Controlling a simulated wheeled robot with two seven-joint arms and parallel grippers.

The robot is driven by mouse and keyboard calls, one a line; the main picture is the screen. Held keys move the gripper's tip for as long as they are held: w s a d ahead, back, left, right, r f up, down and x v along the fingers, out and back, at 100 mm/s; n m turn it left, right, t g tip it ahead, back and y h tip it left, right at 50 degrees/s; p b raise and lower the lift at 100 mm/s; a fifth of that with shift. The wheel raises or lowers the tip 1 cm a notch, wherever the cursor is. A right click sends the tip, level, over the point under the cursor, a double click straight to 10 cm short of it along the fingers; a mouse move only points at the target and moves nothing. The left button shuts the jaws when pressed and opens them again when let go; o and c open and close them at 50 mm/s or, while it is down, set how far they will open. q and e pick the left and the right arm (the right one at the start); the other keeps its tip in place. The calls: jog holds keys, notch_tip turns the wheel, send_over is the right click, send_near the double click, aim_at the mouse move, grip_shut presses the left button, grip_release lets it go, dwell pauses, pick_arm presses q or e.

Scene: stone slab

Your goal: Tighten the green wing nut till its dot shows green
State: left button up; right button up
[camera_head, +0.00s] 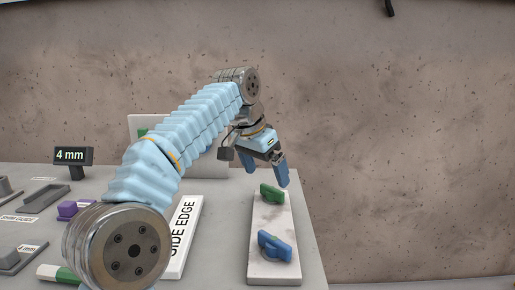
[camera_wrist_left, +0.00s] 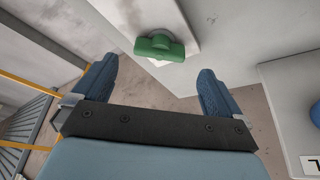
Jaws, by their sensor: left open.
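The green wing nut (camera_head: 272,193) stands on the far half of a pale plate (camera_head: 271,221) near the table's right edge. No dot on it can be made out. A blue wing nut (camera_head: 275,246) sits nearer on the same plate. My left gripper (camera_head: 270,170) is open and empty, above and just beyond the green wing nut. In the left wrist view the green wing nut (camera_wrist_left: 160,47) lies past the two blue fingers (camera_wrist_left: 157,92), apart from both. My right gripper is not in view.
A white block marked "SIDE EDGE" (camera_head: 181,240) lies left of the plate. A "4 mm" display (camera_head: 70,156), a purple piece (camera_head: 70,209) and grey blocks stand at the left. A pale upright panel (camera_head: 140,124) is partly behind my arm. Beyond the table's right edge is open space.

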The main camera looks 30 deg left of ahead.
pick_arm(q)
jog(key=v, duration=0.8)
jog(key=shift+r, duration=0.15)
jog(key=shift+s, duration=0.1)
